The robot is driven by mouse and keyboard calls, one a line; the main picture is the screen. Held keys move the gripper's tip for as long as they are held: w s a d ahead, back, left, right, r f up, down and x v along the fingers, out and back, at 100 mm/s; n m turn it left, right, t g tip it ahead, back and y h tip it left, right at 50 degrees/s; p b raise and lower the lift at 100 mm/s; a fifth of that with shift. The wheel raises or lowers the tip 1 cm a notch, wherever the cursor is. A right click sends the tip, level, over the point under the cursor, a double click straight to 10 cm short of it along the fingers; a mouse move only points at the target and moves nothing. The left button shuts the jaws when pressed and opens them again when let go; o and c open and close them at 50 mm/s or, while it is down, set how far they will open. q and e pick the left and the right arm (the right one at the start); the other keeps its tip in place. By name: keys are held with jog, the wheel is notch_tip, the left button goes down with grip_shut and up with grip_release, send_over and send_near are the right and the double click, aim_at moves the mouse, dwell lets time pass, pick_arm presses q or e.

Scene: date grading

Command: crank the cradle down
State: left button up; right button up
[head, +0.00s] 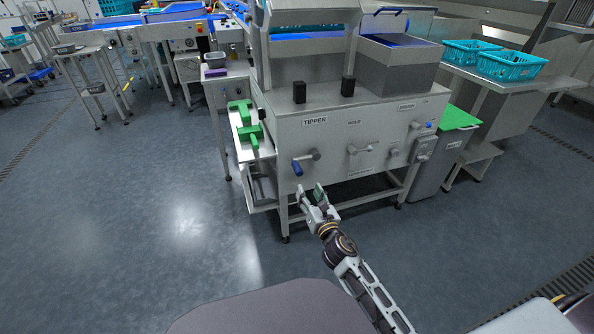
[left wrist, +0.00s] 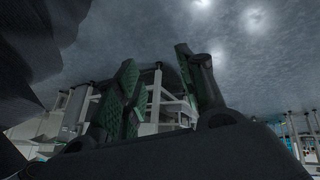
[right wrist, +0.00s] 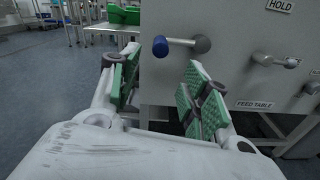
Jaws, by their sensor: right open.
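The tipper crank has a blue handle (head: 297,168) on a grey hub (head: 315,154), below the TIPPER label (head: 315,121) on the machine's front panel. In the right wrist view the blue grip (right wrist: 160,46) points left of its hub (right wrist: 200,44). My right gripper (head: 310,194) is open and empty, just below the crank and apart from it. Its green-padded fingers stand wide in the right wrist view (right wrist: 158,82). My left gripper shows only in the left wrist view (left wrist: 162,85), open with nothing between its fingers. I cannot clearly pick out the cradle.
A HOLD control (head: 355,151) and more knobs (head: 393,154) sit right of the crank. Green parts (head: 240,111) lie on a side shelf. A grey bin with a green lid (head: 458,119) stands at the right. The floor in front is clear.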

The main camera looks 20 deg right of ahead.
aim_at(300, 175)
jog(key=shift+w+a+b, duration=0.1)
jog(key=shift+w+b, duration=0.45)
jog(key=shift+w, duration=2.45)
jog(key=shift+w+a+b, duration=0.1)
jog(key=shift+w+b, duration=0.35)
jog(key=shift+w, duration=1.45)
jog(key=shift+w+b, duration=0.3)
jog(key=shift+w, duration=0.65)
pick_arm(q)
jog(key=shift+w+d+f+t+h, duration=0.15)
jog(key=shift+w+f, duration=0.05)
jog(key=shift+f, duration=0.75)
jog(key=shift+w+d+f+t+h, duration=0.15)
jog(key=shift+f, duration=0.8)
pick_arm(e)
jog(key=shift+w, duration=0.9)
pick_arm(q)
jog(key=shift+s+f, duration=0.1)
jog(key=shift+s, duration=0.1)
pick_arm(e)
jog(key=c, duration=0.4)
grip_shut()
pick_arm(q)
jog(key=shift+s+d+f, duration=0.1)
jog(key=shift+s, duration=0.05)
